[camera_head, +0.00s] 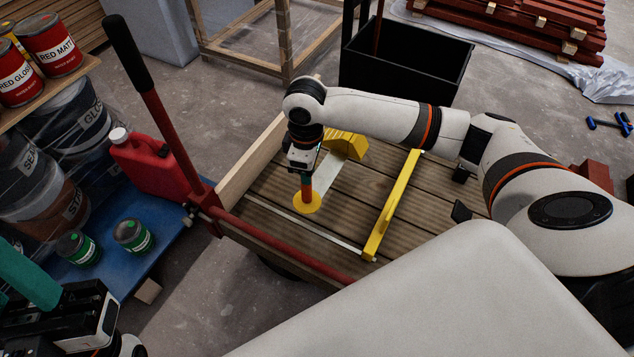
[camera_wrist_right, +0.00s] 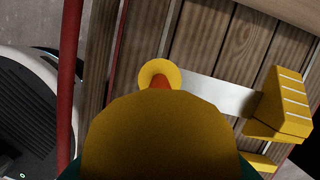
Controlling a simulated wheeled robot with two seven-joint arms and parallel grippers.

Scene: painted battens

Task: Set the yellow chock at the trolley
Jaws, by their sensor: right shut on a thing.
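The yellow chock (camera_head: 345,144) is a ribbed wedge over the trolley's plank deck (camera_head: 270,205). A pale flat strip (camera_head: 327,172) runs from it to a yellow disc (camera_head: 307,203) with an upright red-orange handle. My right gripper (camera_head: 304,172) points down and is shut on this handle. In the right wrist view, a large yellow rounded top hides the jaws and most of the handle; the wedge (camera_wrist_right: 282,105) shows at right. Whether the chock touches the deck cannot be told. My left gripper (camera_head: 62,303) is at the lower left, partly cut off; its jaw opening is unclear.
A yellow bar (camera_head: 392,205) crosses the deck. The trolley's red push handle (camera_head: 160,115) rises at its left. A blue platform (camera_head: 105,262) with a red jerrycan (camera_head: 150,165) and small cans stands left. A black bin (camera_head: 405,62) is behind. Deck planks between strip and bar are bare.

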